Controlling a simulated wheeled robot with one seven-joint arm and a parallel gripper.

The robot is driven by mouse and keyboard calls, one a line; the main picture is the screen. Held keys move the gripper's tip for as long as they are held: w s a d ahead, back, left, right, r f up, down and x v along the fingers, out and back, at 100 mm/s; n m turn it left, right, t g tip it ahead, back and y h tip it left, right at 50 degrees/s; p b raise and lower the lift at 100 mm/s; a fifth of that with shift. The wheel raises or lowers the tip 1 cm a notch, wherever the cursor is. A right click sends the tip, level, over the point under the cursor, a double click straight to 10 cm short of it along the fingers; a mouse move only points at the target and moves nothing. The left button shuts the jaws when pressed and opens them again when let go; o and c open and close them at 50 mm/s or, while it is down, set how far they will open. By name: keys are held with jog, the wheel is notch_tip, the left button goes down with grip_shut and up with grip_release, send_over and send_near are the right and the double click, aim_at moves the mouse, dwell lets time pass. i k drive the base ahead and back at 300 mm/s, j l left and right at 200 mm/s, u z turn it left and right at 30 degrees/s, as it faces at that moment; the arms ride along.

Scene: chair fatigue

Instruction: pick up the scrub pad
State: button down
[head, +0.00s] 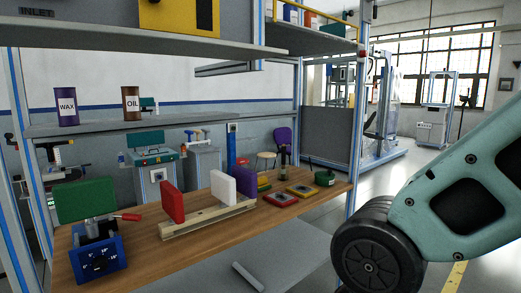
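No thing in the head view is clearly marked as the scrub pad. A green block (85,199), flat-faced and pad-like, is on the blue device (97,258) at the left end of the wooden workbench (195,232). A red slab (172,202), a white slab (223,188) and a purple slab (246,182) stand upright by a pale wooden rail (207,219) in the middle of the bench. I cannot tell which of these is the pad. My gripper is out of view; only my teal arm with its black joint shows at the right.
A grey shelf (190,121) above the bench holds a WAX can (67,107) and an OIL can (131,103). A blue-grey post (360,130) stands there. Open floor lies beyond.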

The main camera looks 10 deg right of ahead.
aim_at(263, 185)
jog(key=i+l+u, duration=0.25)
jog(key=i+l, duration=0.3)
jog(key=i+l+u, duration=0.25)
jog(key=i+l, duration=0.2)
jog(key=l, duration=0.15)
jog(key=i+l+u, duration=0.25)
jog(key=i+l, duration=0.2)
jog(key=l, duration=0.3)
jog(key=i+l+u, duration=0.15)
jog(key=l, duration=0.2)
jog(key=i+l+u, duration=0.1)
jog(key=l, duration=0.3)
jog(key=i, duration=0.1)
